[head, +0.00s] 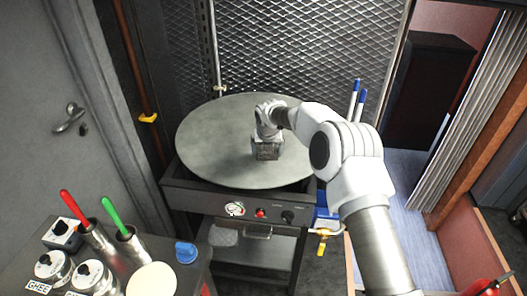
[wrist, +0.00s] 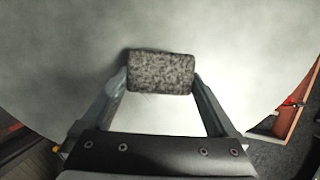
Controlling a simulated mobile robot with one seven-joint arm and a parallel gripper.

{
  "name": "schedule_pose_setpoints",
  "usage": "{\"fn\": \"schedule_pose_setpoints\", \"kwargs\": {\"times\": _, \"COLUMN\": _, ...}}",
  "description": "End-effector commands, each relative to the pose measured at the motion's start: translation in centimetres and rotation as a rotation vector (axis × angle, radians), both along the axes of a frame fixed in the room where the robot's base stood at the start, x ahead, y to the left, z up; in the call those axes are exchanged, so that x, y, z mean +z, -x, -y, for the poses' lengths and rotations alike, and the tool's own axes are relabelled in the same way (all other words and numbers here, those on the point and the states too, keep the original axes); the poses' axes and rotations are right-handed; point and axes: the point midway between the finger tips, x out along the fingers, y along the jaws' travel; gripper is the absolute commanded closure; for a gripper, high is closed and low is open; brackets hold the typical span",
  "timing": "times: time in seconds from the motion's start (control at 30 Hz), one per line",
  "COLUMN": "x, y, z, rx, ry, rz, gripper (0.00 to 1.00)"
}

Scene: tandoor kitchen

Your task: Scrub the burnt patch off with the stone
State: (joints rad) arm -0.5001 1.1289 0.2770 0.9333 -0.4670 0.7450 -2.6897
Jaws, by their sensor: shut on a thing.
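A dark grey speckled scrubbing stone (head: 267,152) is at the front middle of the round grey griddle plate (head: 205,145). In the wrist view the stone (wrist: 161,72) sits between the two fingers, over the pale plate (wrist: 235,45). My gripper (head: 267,146) is shut on the stone from above, its fingers (wrist: 161,80) on the stone's two sides. The stone seems to be at or just above the plate; contact cannot be told. No distinct burnt patch shows; a faint darker smudge spreads left of the stone in the wrist view. The plate under the stone is hidden.
The griddle stands on a dark burner frame (head: 235,205) with a gauge and knobs. A mesh screen (head: 290,45) rises behind it. At lower left, a counter holds ghee containers (head: 45,270) and red- and green-handled tools (head: 90,225). Blue-capped bottles or handles (head: 356,100) stand right of the plate.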

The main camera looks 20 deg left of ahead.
Motion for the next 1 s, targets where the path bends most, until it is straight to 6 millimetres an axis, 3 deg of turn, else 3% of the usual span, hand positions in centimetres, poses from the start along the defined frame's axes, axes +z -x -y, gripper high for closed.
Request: {"fn": "schedule_pose_setpoints", "kwargs": {"times": 1.0, "x": -0.1, "y": -1.6, "z": 6.9, "rx": -0.002, "ry": 0.001, "rz": -0.002, "gripper": 0.51}}
